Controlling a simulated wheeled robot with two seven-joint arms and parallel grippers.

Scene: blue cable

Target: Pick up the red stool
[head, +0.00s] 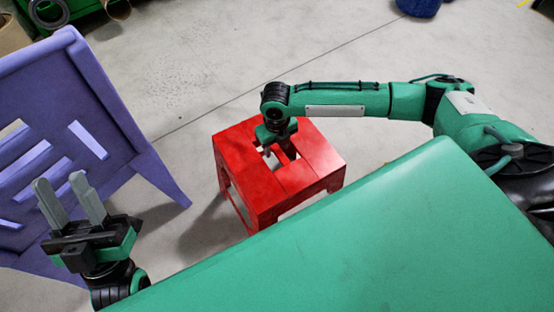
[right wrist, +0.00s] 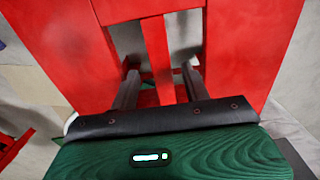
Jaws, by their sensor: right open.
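The red stool (head: 236,168) stands upright on the floor in the middle of the head view. Its top has two slots with a narrow bar between them. My right gripper (head: 278,156) is over the stool's top, pointing down. In the right wrist view, the stool (right wrist: 248,45) fills most of the picture. There the open fingers of my right gripper (right wrist: 160,72) reach into the slots, one on each side of the central bar. Whether they touch the bar I cannot tell. My left gripper (head: 60,180) is open and empty at the lower left, away from the stool.
A purple chair-like piece (head: 105,90) stands at the left, behind my left gripper. A blue round object (head: 418,7) is at the top edge. Grey concrete floor (head: 220,60) lies clear behind the stool.

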